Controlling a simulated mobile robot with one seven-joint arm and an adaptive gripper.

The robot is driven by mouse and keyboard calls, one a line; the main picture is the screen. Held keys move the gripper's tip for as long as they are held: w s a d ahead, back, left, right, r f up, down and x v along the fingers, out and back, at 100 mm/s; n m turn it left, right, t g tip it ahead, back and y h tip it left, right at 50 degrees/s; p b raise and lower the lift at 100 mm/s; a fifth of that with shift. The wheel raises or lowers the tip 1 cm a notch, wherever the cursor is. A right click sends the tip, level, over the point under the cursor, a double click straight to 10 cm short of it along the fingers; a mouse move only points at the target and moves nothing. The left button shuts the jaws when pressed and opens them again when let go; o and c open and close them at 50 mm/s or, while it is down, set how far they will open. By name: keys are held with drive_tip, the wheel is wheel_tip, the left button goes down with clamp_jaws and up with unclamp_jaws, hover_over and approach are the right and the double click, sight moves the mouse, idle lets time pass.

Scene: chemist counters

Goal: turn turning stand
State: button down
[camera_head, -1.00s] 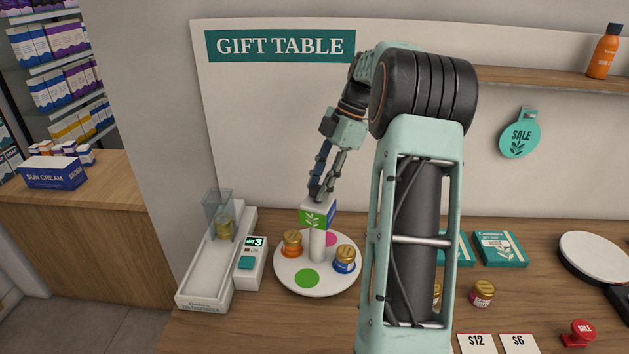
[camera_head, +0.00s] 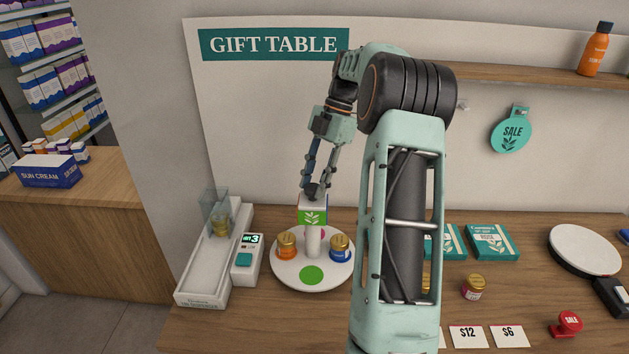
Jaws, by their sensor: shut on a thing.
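The turning stand is a round white plate (camera_head: 285,277) with a post. On the post sits a box head (camera_head: 313,215), its green leaf face toward me. An orange jar (camera_head: 287,246) with a gold lid stands left of the post, and a blue jar (camera_head: 340,250) right of it. A green spot (camera_head: 311,275) shows at the front of the plate, and a pink spot is partly hidden behind the post. My gripper (camera_head: 312,190) points down and is shut on the dark knob (camera_head: 313,191) on the box head; the fingers partly cover the knob.
Left of the stand are a white chute (camera_head: 205,281) holding a jar and a small device (camera_head: 246,262) reading 3. To the right are teal boxes (camera_head: 491,242), a jar (camera_head: 474,287), price cards (camera_head: 468,337), a red stamp (camera_head: 567,324) and a round white plate (camera_head: 584,250).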

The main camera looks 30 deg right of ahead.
idle(0.3)
drive_tip(key=c, duration=1.4)
unclamp_jaws()
drive_tip(key=shift+c, duration=0.2)
drive_tip(key=shift+r, duration=0.1)
drive_tip(key=v, duration=1.2)
drive_tip(key=shift+a, duration=0.1)
